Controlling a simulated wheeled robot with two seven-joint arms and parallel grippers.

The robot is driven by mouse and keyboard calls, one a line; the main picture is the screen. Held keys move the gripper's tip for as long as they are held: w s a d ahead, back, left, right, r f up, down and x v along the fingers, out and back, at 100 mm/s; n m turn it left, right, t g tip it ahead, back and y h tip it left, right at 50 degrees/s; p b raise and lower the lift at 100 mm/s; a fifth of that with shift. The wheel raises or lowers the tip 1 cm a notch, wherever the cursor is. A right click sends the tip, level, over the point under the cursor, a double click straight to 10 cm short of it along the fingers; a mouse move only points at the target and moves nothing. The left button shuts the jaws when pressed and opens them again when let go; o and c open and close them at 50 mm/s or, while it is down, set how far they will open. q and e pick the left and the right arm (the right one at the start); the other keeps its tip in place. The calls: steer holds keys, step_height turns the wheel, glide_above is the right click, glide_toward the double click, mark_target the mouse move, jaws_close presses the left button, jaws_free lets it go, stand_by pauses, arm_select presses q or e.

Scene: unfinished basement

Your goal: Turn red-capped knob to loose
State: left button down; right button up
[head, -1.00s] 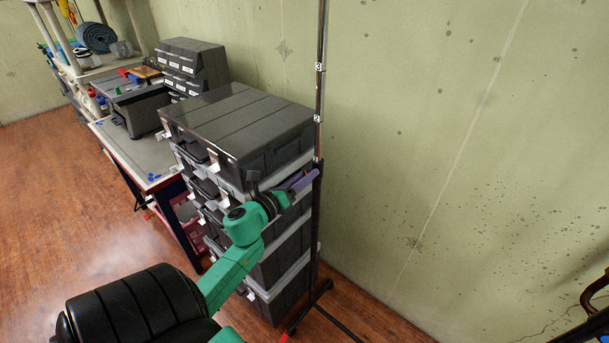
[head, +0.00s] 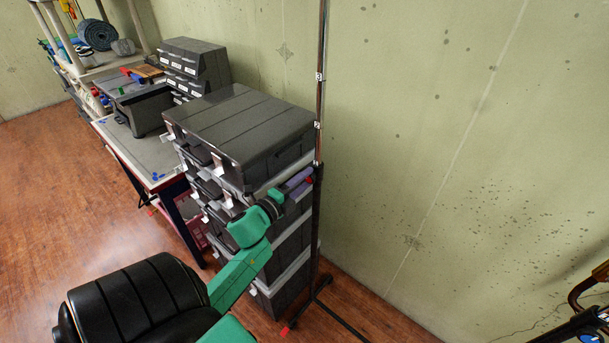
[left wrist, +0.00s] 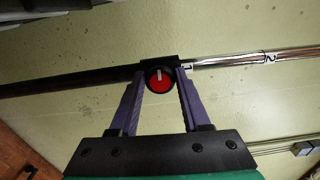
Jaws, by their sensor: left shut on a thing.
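The red-capped knob (left wrist: 160,77) is a round red cap with a white mark, seen face-on in the left wrist view. It sits on the black clamp of a pole (left wrist: 220,61) that is dark on one side and chromed with numbers on the other. My left gripper (left wrist: 161,75) has one purple finger on each side of the knob, shut on it. In the head view my left gripper (head: 308,177) reaches the upright pole (head: 319,110) at the clamp, and a bit of red shows between the fingers. My right gripper does not show.
A stack of dark storage boxes (head: 240,130) stands just left of the pole, close to my left arm. A workbench (head: 150,165) with bins is further left. The pole's dark base (head: 335,315) rests on the wooden floor. A concrete wall (head: 450,120) is behind.

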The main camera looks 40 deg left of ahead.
arm_select(q)
steer(key=n+p, duration=0.5)
steer(key=n, duration=0.5)
steer(key=n+p, duration=0.2)
steer(key=n, duration=0.2)
steer(key=shift+d+f, duration=0.1)
steer(key=shift+d, duration=0.05)
steer(key=shift+f+n+p, duration=0.15)
steer(key=shift+n+p, duration=0.4)
steer(key=shift+n, duration=1.65)
steer(key=shift+c, duration=1.9)
jaws_free()
